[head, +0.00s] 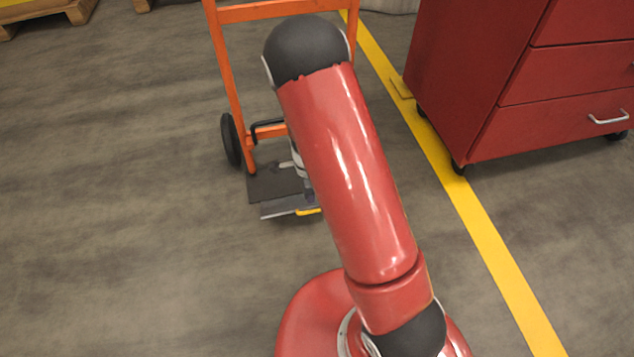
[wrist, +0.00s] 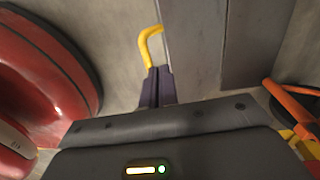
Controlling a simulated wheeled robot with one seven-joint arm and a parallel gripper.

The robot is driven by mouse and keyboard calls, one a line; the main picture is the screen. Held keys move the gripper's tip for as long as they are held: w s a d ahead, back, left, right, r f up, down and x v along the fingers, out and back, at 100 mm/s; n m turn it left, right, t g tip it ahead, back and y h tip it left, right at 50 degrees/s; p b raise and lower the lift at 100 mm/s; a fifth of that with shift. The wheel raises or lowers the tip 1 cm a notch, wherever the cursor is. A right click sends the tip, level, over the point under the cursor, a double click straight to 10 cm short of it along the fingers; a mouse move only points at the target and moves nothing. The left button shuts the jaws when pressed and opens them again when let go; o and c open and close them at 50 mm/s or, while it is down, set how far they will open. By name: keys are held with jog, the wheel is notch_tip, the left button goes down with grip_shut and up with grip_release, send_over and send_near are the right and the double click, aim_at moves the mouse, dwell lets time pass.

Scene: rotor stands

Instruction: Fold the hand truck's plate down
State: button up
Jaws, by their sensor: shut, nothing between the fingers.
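The orange hand truck (head: 228,80) stands upright in the head view, partly behind my arm. At its foot, a dark grey surface (head: 268,188) and a lighter grey strip (head: 282,207) in front of it show low at the floor. I cannot tell the plate's exact angle. A yellow handle (head: 308,211) sits at the strip's front edge. In the wrist view, the grey plate (wrist: 192,45) runs beside my gripper (wrist: 157,72), whose fingers are shut and empty. The hooked yellow handle (wrist: 147,48) is just beyond the fingertips; contact is unclear. My arm hides most of the gripper in the head view.
A red drawer cabinet (head: 520,80) on casters stands at the right, beyond a yellow floor line (head: 465,200). A black wheel (head: 231,139) is at the truck's left. Wooden pallets (head: 45,12) lie at the back left. The floor at the left is clear.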

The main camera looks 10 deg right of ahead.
jog(key=o, duration=0.6)
jog(key=shift+w+a, duration=0.1)
jog(key=shift+w, duration=0.35)
jog(key=shift+r, duration=0.1)
notch_tip(320, 180, up, 8)
jog(key=p, duration=0.2)
jog(key=shift+w, duration=0.2)
jog(key=shift+f, duration=0.2)
